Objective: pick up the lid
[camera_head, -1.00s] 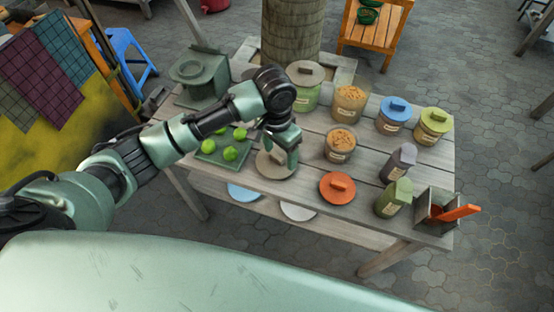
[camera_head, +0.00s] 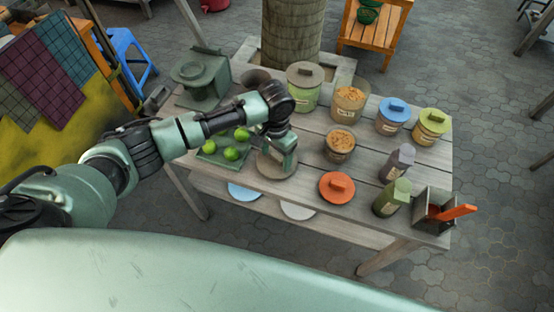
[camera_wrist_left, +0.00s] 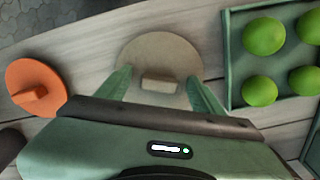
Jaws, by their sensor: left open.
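A round beige-grey lid (camera_head: 272,170) with a block handle lies on the wooden table (camera_head: 400,225) near its front edge. It also shows in the left wrist view (camera_wrist_left: 150,52). My left gripper (camera_head: 283,160) is over this lid, pointing down. In the left wrist view its open fingers (camera_wrist_left: 157,80) stand on either side of the handle, and I cannot tell whether they touch it. An orange lid (camera_head: 337,188) lies to the right on the same table. My right gripper is not in view.
A green tray of several limes (camera_head: 231,153) sits left of the beige lid. An open jar of orange-brown contents (camera_head: 340,146) stands behind the orange lid. More jars stand along the back and right. A box with an orange handle (camera_head: 434,208) is at the right end.

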